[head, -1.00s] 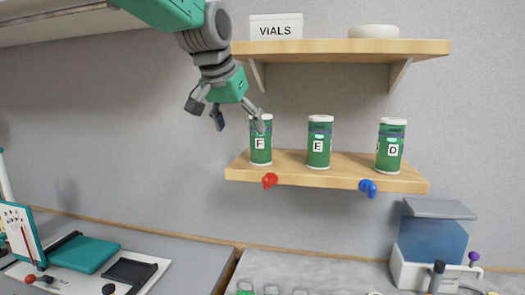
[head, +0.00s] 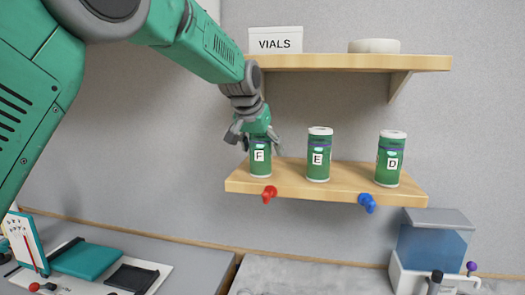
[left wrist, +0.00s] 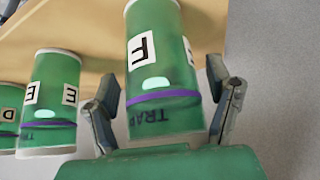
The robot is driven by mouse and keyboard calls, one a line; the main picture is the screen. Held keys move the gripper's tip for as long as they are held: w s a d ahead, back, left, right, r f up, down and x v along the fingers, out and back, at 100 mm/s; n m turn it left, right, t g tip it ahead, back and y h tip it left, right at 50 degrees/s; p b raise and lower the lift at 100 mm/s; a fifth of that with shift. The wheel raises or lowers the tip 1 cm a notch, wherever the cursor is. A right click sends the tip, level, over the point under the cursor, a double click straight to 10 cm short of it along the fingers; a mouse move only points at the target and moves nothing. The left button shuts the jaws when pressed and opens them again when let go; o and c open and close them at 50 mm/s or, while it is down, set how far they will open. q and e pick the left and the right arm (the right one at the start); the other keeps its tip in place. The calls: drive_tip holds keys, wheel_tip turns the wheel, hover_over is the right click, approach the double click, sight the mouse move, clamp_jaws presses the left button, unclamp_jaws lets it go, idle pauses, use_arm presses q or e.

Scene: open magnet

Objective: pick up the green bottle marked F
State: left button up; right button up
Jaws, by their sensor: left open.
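The green bottle marked F (head: 260,162) stands upright at the left end of the lower wooden shelf. Its top is hidden behind my left gripper (head: 256,141), which comes down over it from above. In the left wrist view the F bottle (left wrist: 160,70) lies between the two fingers of my left gripper (left wrist: 170,105). The fingers are open, one on each side, with a visible gap at the left finger. I cannot tell whether the right finger touches it. My right gripper is not in view.
Green bottles marked E (head: 319,158) and D (head: 390,160) stand to the right on the lower shelf (head: 350,183). An upper shelf (head: 350,63) hangs above, holding a VIALS box (head: 275,41) and a white round object (head: 374,46). Red (head: 269,193) and blue (head: 367,202) knobs sit on the lower shelf's front edge.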

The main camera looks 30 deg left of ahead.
use_arm(q)
drive_tip(key=shift+s, duration=0.1)
drive_tip(key=shift+s+r, duration=0.1)
drive_tip(key=c, duration=0.5)
drive_tip(key=shift+a, duration=0.1)
drive_tip(key=c, duration=1.1)
drive_tip(key=shift+r, duration=0.15)
drive_tip(key=shift+r, duration=0.1)
